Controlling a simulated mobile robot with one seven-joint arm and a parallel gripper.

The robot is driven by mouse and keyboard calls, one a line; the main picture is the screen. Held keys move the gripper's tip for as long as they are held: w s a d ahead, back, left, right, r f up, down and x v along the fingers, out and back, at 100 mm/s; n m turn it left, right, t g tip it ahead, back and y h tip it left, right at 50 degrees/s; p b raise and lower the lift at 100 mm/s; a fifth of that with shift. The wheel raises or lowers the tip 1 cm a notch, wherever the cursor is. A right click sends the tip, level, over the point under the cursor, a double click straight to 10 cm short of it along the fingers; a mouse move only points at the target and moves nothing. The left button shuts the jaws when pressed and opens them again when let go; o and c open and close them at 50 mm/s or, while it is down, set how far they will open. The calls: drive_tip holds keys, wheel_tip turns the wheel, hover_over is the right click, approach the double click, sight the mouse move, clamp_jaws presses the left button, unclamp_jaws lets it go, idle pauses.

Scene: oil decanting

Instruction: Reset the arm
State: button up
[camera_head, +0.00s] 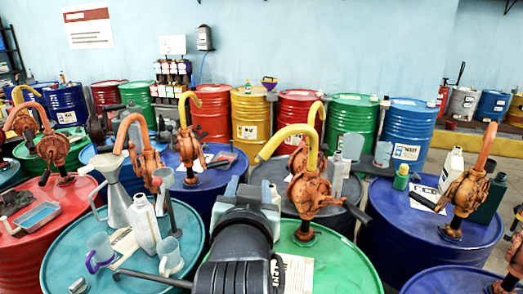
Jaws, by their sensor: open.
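My arm rises from the bottom middle of the view, in front of the green drum (340,265). My gripper (249,188) is at its far end, open, with its two fingertips pointing away from the camera. Nothing shows between the fingers. My arm hides part of the green drum and part of what stands behind it.
A teal drum (75,240) at left carries a grey funnel can (117,208), a white bottle (145,222) and mugs (101,248). A rusty hand pump (308,190) with a yellow spout stands close right of my gripper. A blue drum (400,240) is at right. More drums line the wall.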

drive_tip(key=s+r+t, duration=0.3)
drive_tip(key=s+r, duration=0.3)
drive_tip(key=r, duration=0.3)
drive_tip(key=s+d+r+n+t, duration=0.1)
drive_tip(key=s+r+t, duration=0.3)
drive_tip(key=r, duration=0.5)
drive_tip(key=s+d+r+n+t, duration=0.1)
drive_tip(key=s+r+t, duration=0.3)
drive_tip(key=s+r, duration=0.3)
wheel_tip(320, 180, up, 2)
drive_tip(key=shift+s+r, duration=0.15)
drive_tip(key=shift+s, duration=0.2)
